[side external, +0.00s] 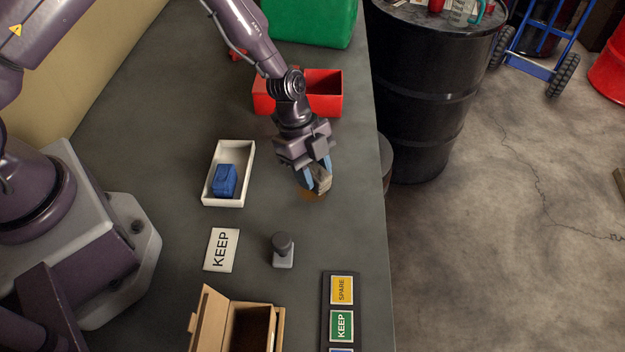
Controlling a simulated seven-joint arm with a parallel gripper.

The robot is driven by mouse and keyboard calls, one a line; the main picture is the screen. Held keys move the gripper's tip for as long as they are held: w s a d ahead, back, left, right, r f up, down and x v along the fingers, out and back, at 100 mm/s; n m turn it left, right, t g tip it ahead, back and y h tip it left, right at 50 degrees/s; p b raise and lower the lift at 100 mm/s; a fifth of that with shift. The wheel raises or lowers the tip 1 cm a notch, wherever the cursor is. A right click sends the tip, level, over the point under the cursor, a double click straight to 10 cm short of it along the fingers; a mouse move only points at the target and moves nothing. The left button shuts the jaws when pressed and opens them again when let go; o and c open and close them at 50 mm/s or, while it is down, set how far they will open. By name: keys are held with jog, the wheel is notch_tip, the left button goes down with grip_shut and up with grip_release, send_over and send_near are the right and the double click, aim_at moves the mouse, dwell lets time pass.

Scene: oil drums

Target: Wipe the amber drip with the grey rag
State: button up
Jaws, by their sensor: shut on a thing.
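My gripper (317,180) is shut on the grey rag (323,181), a small crumpled greyish-tan piece between its blue fingertips. The rag is held low over the grey bench, right of the white tray. The amber drip (312,195) shows as a brownish patch just under and beside the rag. The rag and fingers cover part of it. I cannot tell whether the rag touches the patch.
A white tray (208,189) holds a blue block (225,180). A red bin (328,103) stands behind my gripper. A KEEP card (222,250), a grey stamp-like object (283,251) and an open wooden box (238,325) lie nearer. A label strip (325,312) lies near the bench's right edge.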

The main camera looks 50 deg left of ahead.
aim_at(311, 217)
jog(key=shift+w+a, duration=0.35)
jog(key=shift+a, duration=0.1)
jog(key=s+d, duration=0.4)
jog(key=shift+s+d+r, duration=0.1)
jog(key=shift+s+d, duration=0.2)
jog(key=shift+d, duration=0.05)
jog(key=shift+s+d, duration=0.5)
jog(key=shift+s+a, duration=0.3)
jog(key=shift+w+a, duration=0.15)
jog(key=shift+a, duration=0.1)
jog(key=shift+w+a, duration=2.45)
jog(key=shift+w, duration=0.05)
jog(key=shift+s+d, duration=2.3)
jog(key=shift+s+d+r, duration=0.1)
jog(key=shift+s+d, duration=0.25)
notch_tip(311, 217, up, 8)
jog(key=shift+f, duration=0.2)
